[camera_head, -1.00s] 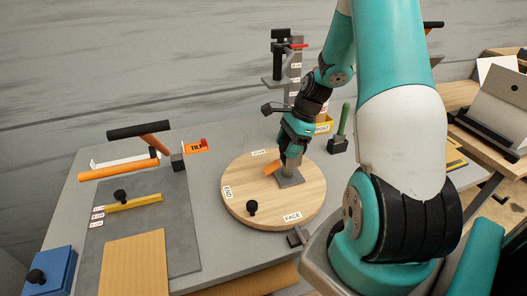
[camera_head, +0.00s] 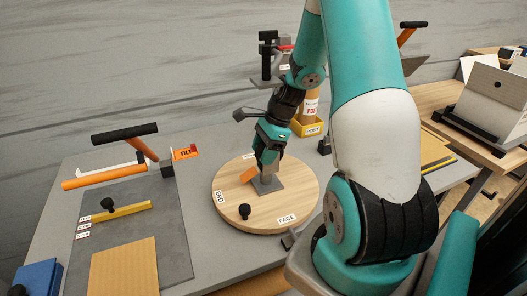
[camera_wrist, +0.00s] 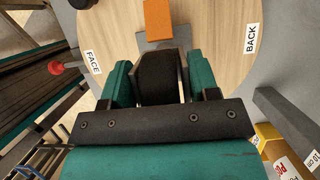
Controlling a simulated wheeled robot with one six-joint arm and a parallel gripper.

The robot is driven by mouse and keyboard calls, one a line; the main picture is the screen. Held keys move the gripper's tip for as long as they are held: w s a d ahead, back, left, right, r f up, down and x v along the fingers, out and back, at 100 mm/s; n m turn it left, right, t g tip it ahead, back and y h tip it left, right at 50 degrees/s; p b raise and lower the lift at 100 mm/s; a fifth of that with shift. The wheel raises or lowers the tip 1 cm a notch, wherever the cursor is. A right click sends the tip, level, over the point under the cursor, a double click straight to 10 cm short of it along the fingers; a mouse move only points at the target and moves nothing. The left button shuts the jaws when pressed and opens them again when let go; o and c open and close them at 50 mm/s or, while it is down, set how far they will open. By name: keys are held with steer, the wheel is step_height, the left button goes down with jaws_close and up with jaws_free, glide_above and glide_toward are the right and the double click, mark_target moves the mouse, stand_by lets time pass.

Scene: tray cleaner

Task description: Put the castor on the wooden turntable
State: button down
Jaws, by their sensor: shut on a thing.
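The castor has a black wheel (camera_wrist: 160,78), a grey plate (camera_head: 269,184) and an orange tab (camera_head: 249,175). My gripper (camera_head: 264,163) is shut on the wheel; in the wrist view the wheel sits between the two green fingers (camera_wrist: 160,85). The castor is upright, plate downward, over the middle of the round wooden turntable (camera_head: 295,205). Whether the plate rests on the wood or hovers just above it, I cannot tell. The turntable carries white END, FACE and BACK labels, and a black knob (camera_head: 244,211) stands near its front edge.
A grey mat (camera_head: 165,225) with an orange-and-black handle (camera_head: 120,170), a yellow bar (camera_head: 125,211) and a tan board (camera_head: 125,268) lies to the left. A yellow POST box (camera_head: 310,127) and a grey post stand behind the turntable. Grey table between mat and turntable is clear.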

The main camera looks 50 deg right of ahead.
steer(key=shift+f, duration=0.15)
steer(key=shift+c, duration=1.8)
jaws_free()
steer(key=b+v, duration=0.1)
steer(key=v, duration=0.4)
steer(key=shift+d+r, duration=0.15)
steer(key=shift+r, duration=0.1)
steer(key=s+d+b, duration=0.2)
steer(key=s+d, duration=0.3)
steer(key=d, duration=0.5)
steer(key=shift+d, duration=0.3)
steer(key=shift+s+f, duration=0.1)
